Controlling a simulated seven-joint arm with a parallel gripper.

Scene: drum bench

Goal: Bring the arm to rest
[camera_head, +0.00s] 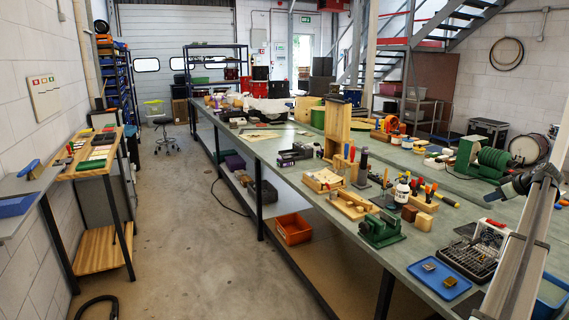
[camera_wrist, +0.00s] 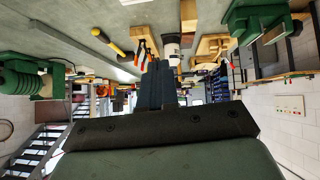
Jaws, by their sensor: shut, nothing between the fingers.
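My gripper (camera_wrist: 158,70) shows in the wrist view with its dark fingers together and nothing between them. The view is upside down, with the bench top along its upper part. The fingers reach toward the screwdriver, white bottle and blocks in the picture, apparently clear of them. In the head view, a dark jointed part at the right edge above the bench may be part of my arm; I cannot make out the fingers there.
The long bench (camera_head: 465,213) holds a green vise (camera_head: 380,228), a white bottle (camera_head: 402,190), a green coil (camera_head: 491,162), a black rack (camera_head: 468,260) and a blue tray (camera_head: 439,278). An orange bin (camera_head: 293,229) sits below. The floor aisle (camera_head: 190,230) at left is mostly clear.

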